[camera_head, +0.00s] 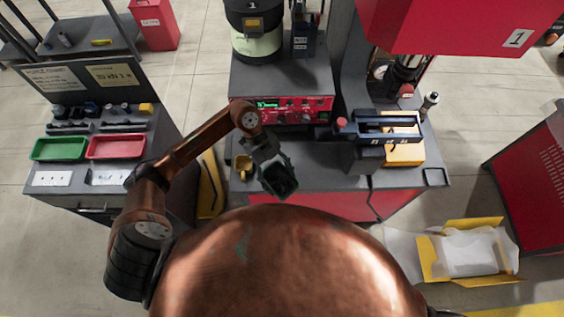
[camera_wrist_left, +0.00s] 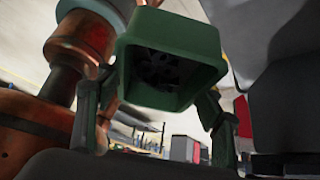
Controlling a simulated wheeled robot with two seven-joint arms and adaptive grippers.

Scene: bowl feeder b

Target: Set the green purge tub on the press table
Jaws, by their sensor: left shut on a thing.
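The green purge tub (camera_head: 283,181) is in my left gripper (camera_head: 270,165), with small dark pieces inside. In the left wrist view the square tub (camera_wrist_left: 168,48) shows its open mouth and dark contents between the two fingers of my left gripper (camera_wrist_left: 158,112). The tub appears over the front of the grey-topped press table (camera_head: 318,178), near its edge; I cannot tell whether it touches the top. My right gripper is out of view.
A yellow cup (camera_head: 243,166) stands just left of the tub. A blue-black fixture (camera_head: 388,127) and yellow block (camera_head: 404,153) are to the right. A red control unit (camera_head: 300,110) is behind. Green (camera_head: 59,149) and red (camera_head: 116,147) trays lie on the left bench.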

